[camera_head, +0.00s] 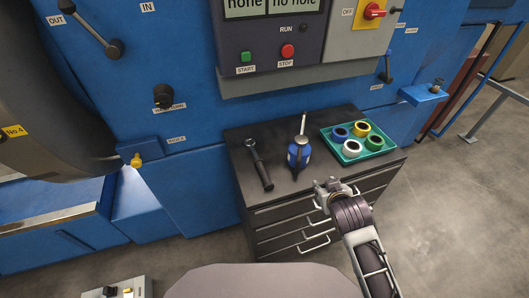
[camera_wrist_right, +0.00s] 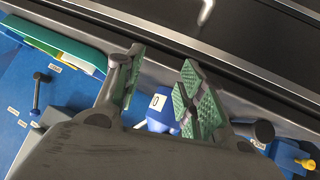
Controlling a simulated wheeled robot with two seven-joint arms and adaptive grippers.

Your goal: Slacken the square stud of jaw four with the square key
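A dark tool with a long handle and a ringed head (camera_head: 260,165), which looks like the square key, lies on the left of the black cabinet top (camera_head: 228,137). A dark round end beside the fingers in the right wrist view (camera_wrist_right: 263,130) may be its handle. A large dark round body, perhaps the chuck (camera_head: 45,90), carries a yellow "No 4" label (camera_head: 14,132) at far left; no square stud can be made out. My right gripper (camera_head: 333,188) is over the cabinet's front edge. Its green-padded fingers (camera_wrist_right: 162,92) are apart and empty. My left gripper is out of view.
A blue can with a pale spout (camera_head: 299,154) stands mid-cabinet, right of the tool. A green tray (camera_head: 352,158) of coloured rings is at the right. The blue machine (camera_head: 190,85) with levers rises behind. Grey floor (camera_head: 460,200) is open at right.

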